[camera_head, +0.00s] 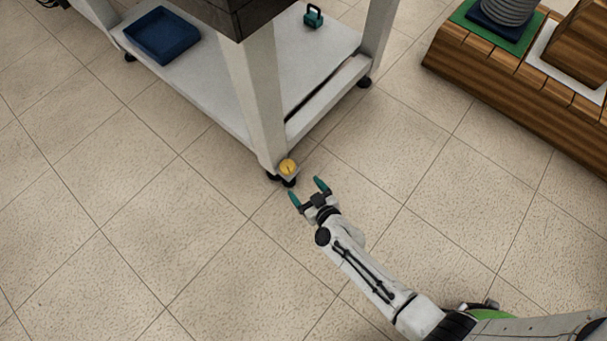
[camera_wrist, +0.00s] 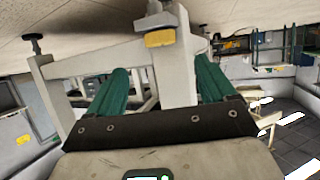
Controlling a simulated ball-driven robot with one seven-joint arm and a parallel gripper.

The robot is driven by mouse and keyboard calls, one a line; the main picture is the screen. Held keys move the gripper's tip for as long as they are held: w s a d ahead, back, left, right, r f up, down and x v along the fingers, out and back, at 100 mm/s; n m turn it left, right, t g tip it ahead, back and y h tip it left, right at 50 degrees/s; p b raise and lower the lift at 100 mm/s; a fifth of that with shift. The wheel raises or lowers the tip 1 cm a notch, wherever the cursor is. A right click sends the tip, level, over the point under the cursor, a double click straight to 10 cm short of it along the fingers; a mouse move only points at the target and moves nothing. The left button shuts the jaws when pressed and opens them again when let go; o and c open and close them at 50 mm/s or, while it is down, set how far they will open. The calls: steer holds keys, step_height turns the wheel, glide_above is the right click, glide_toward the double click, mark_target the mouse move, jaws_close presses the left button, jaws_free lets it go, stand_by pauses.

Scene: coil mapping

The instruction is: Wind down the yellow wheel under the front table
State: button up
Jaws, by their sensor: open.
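The yellow wheel (camera_head: 288,167) is a small round knob at the foot of the near leg of the white front table (camera_head: 190,85), low above the floor. In the wrist view the yellow wheel (camera_wrist: 160,39) shows edge-on at the top middle, on the white leg. My gripper (camera_head: 308,190) is open and empty, its two teal fingers pointing at the wheel from the lower right, a short gap away. In the wrist view the fingers of my gripper (camera_wrist: 161,70) are spread to either side of the leg, and the wheel appears between and beyond them.
A blue tray (camera_head: 162,35) and a small teal object (camera_head: 314,16) lie on the table's lower shelf. A wooden platform (camera_head: 500,75) with a green mat (camera_head: 480,33) stands at the upper right. The tiled floor around the leg is clear.

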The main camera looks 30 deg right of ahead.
mark_target(291, 168)
steer(key=shift+w+d+n+g+y+b, duration=0.5)
steer(key=shift+w+d+n+y+b, duration=0.6)
steer(key=shift+d+n+y+b, duration=1.25)
steer(key=shift+y, duration=0.55)
steer(key=x, duration=0.2)
steer(key=b+x, duration=0.1)
steer(key=x, duration=0.2)
steer(key=b+x, duration=0.1)
steer(key=x, duration=0.2)
steer(key=shift+f, duration=0.4)
steer(key=shift+x, duration=0.9)
steer(key=shift+r, duration=0.1)
